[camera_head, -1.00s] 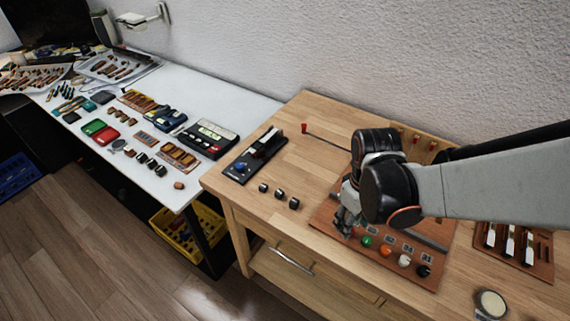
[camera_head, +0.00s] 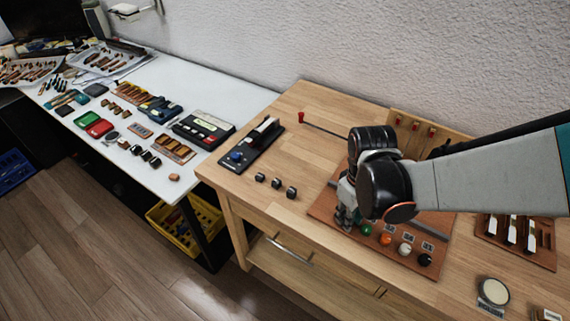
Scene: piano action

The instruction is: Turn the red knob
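A brown board (camera_head: 322,208) lies on the wooden workbench. Along its front edge is a row of round knobs: green (camera_head: 366,230), orange (camera_head: 386,239), white (camera_head: 405,249) and black (camera_head: 425,260). I see no red knob in this row. My gripper (camera_head: 345,218) points down over the left end of the row, just left of the green knob, and hides that spot. Its fingers are small and dark here, so I cannot tell whether they are open or shut, or touching anything.
A rod with a red end (camera_head: 301,118) lies behind the board. Three dark blocks (camera_head: 276,186) and a black device (camera_head: 252,147) are to the left. A rack with red pieces (camera_head: 415,126) stands at the back. A brown tray (camera_head: 512,243) and a round tin (camera_head: 493,291) are right.

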